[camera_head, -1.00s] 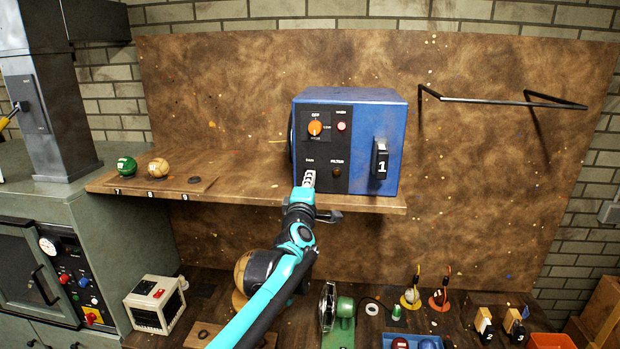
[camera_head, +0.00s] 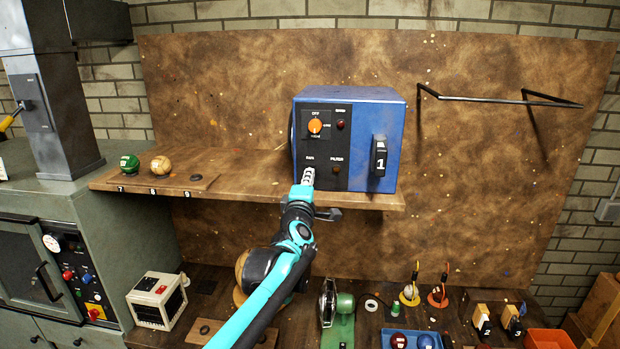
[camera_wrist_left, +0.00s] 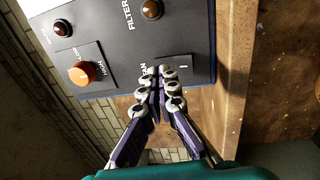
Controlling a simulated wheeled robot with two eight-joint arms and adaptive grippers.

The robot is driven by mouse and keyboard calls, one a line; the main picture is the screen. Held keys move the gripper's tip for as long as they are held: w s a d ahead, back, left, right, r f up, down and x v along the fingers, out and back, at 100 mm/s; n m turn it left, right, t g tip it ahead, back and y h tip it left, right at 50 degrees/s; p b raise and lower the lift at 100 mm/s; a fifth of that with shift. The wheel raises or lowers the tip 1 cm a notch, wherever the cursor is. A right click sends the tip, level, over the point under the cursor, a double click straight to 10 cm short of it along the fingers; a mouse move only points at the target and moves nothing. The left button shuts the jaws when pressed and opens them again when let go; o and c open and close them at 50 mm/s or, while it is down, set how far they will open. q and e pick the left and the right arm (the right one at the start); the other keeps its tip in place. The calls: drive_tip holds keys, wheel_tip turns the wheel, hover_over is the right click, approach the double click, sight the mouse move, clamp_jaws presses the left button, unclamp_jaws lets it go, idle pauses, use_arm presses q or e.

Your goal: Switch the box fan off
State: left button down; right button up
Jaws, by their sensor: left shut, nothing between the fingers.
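The blue box (camera_head: 362,150) stands on the wooden shelf. Its black front panel (camera_head: 325,148) carries an orange knob (camera_head: 315,126) marked OFF, LOW and HIGH. A dark, unlit red lamp (camera_head: 341,125) is beside the knob, and a dull amber FILTER lamp (camera_head: 337,171) is below it. My left gripper (camera_head: 308,176) is shut and empty at the FAN switch. In the left wrist view the shut fingertips (camera_wrist_left: 160,72) are at the switch plate (camera_wrist_left: 178,63), partly covering it and the FAN label. I cannot tell whether they touch. The knob (camera_wrist_left: 82,72) stands clear of the fingers. My right gripper is not in view.
A green ball (camera_head: 129,164) and a tan ball (camera_head: 160,165) sit on the shelf to the left. A black handle tagged 1 (camera_head: 379,156) is on the box's right part. A small white box (camera_head: 157,300) and several tools stand on the bench below.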

use_arm(q)
drive_tip(key=s+r, duration=0.2)
drive_tip(key=s, duration=1)
drive_tip(key=s+a+f+m+g+h+b, duration=0.15)
drive_tip(key=s+f+m+b, duration=0.3)
drive_tip(key=f, duration=0.55)
drive_tip(key=s+f+m+g+b, duration=0.3)
drive_tip(key=s+f+b, duration=0.25)
drive_tip(key=f, duration=0.35)
drive_tip(key=s+f+m+g+h+b, duration=0.15)
drive_tip(key=s+f+m+b, duration=0.3)
drive_tip(key=f, duration=0.55)
drive_tip(key=s+a+f+m+g+y+b, duration=0.1)
drive_tip(key=s+a+f+g+b, duration=0.1)
drive_tip(key=s+f, duration=0.3)
drive_tip(key=s+a+f+m+g+y+b, duration=0.1)
drive_tip(key=s+a+f+b, duration=0.3)
drive_tip(key=f, duration=0.9)
drive_tip(key=s+a+f+m+g+y+b, duration=0.2)
drive_tip(key=s+f+b, duration=0.3)
drive_tip(key=s+f, duration=0.3)
wheel_tip(320, 180, down, 2)
drive_tip(key=shift+s+a+m+g, duration=0.15)
drive_tip(key=shift+a+m+g, duration=0.55)
drive_tip(key=shift+a, duration=0.15)
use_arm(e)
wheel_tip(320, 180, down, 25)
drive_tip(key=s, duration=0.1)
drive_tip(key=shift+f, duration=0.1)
